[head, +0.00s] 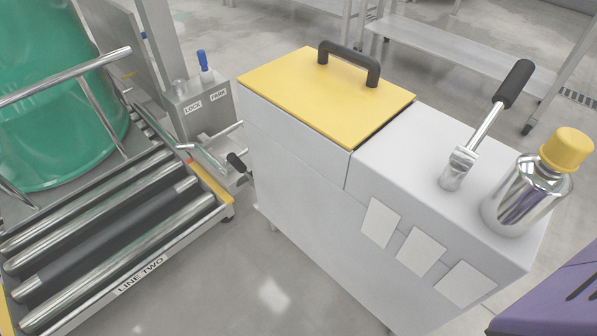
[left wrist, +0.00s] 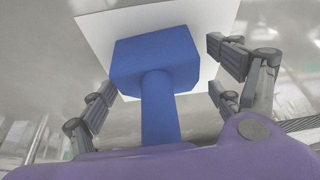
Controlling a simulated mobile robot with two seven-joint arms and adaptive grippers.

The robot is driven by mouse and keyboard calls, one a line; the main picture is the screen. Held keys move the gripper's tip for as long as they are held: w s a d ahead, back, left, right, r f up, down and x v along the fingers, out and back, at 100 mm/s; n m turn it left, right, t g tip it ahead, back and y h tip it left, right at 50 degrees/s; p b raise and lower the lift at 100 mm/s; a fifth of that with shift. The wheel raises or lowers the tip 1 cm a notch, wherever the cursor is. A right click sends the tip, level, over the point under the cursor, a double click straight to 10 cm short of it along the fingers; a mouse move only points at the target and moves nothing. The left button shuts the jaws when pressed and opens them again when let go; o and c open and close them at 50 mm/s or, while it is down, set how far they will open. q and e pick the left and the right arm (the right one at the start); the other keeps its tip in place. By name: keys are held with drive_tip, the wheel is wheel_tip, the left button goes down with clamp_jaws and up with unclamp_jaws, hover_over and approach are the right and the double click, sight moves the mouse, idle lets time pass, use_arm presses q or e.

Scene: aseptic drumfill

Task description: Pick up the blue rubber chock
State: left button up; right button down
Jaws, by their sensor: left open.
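In the left wrist view a blue chock (left wrist: 156,62) shows as a broad block with a narrower stem below it in the picture, toward my gripper's palm. My left gripper (left wrist: 161,72) is open, with dark ribbed fingers on both sides of the blue piece. The left fingers come close to the block's lower left corner; a gap shows on the right. I cannot tell whether any finger touches it. The chock does not show in the head view, and neither gripper shows there.
A white square plate (left wrist: 214,25) lies behind the chock. In the head view a white cabinet (head: 300,150) has a yellow lid (head: 310,85), with a black-gripped lever (head: 480,130) and a yellow-capped metal bottle (head: 520,200) on top. A roller conveyor (head: 100,235) carries a green drum (head: 50,120).

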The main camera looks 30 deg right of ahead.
use_arm(q)
drive_tip(key=c, duration=1.6)
drive_tip(key=shift+c, duration=0.4)
drive_tip(key=shift+r, duration=0.15)
